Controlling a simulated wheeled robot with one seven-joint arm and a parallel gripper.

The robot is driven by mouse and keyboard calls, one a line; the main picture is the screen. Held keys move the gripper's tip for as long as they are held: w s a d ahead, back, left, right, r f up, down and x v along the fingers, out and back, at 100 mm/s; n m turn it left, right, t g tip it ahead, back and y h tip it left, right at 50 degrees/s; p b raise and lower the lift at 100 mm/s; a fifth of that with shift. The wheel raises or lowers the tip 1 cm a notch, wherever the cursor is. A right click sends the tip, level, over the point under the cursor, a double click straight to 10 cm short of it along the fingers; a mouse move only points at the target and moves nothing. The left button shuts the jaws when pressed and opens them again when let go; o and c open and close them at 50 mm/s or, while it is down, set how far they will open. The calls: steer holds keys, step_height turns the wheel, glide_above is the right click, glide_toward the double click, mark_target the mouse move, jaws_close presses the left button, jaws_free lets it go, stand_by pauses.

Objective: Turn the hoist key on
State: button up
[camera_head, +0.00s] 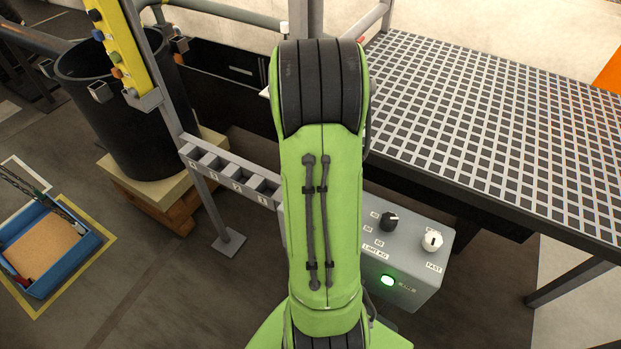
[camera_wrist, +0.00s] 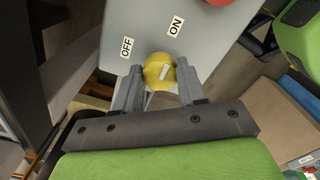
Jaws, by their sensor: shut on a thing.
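In the wrist view, the hoist key (camera_wrist: 154,66) is a round yellow knob with a short white mark, set at the lower edge of a grey panel (camera_wrist: 205,45). The panel has an OFF label (camera_wrist: 127,47) up and left of the key and an ON label (camera_wrist: 176,27) above and slightly right. The white mark slants up and right, closer in direction to ON than to OFF. My gripper (camera_wrist: 160,80) is shut on the key, with one grey finger on each side. In the head view my green arm hides the gripper and key.
A red part (camera_wrist: 217,2) shows on the panel's top edge. In the head view, a grey control box (camera_head: 405,278) with knobs and a lit green button stands right of my arm. A grated platform (camera_head: 500,120) is at right, a black bin (camera_head: 130,120) at left.

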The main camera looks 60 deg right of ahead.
stand_by(0.3)
steer(key=o, duration=1)
steer(key=shift+o, duration=0.2)
step_height(320, 180, up, 16)
steer(key=p, duration=0.5)
steer(key=shift+f, duration=0.15)
